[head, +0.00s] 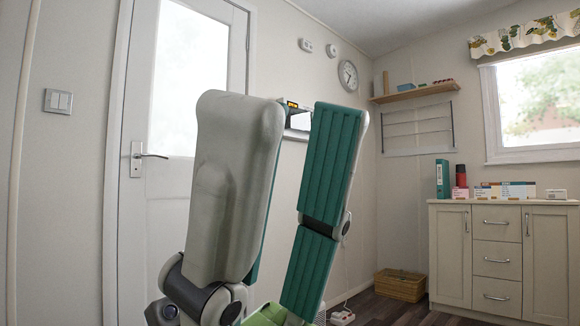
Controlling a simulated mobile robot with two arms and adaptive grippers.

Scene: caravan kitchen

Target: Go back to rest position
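A white door (168,215) with a frosted pane is behind, at the left. A cream cabinet (498,262) with items on top stands under the window at the right. A wicker basket (401,285) sits on the dark floor (385,310). A wooden shelf (415,92) is above.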

